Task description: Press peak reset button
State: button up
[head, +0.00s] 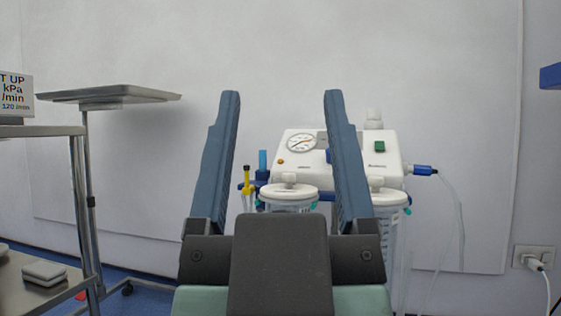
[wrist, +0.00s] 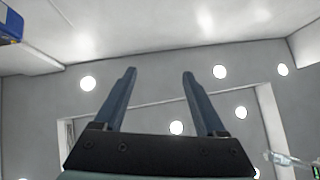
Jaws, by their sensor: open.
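No button labelled peak reset can be made out in either view. A white pump-like device (head: 365,143) stands by the wall in the head view, with a round gauge (head: 301,143), a small orange knob or button (head: 281,162) and a green switch (head: 380,147). A cropped panel (head: 14,93) at the left edge reads "T UP", "kPa" and "/min". My gripper (head: 282,95) is open and empty, its blue fingers spread in front of the white device and hiding part of it. It also shows open in the wrist view (wrist: 160,72), against the ceiling and wall.
A steel tray stand (head: 110,92) and a metal cart (head: 45,131) are at the left. Jars with white lids (head: 289,190) hang below the white device. A wall socket (head: 534,257) with a plugged-in cable is at the right. Round lights (wrist: 88,83) show in the wrist view.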

grip_shut()
dwell(1.5)
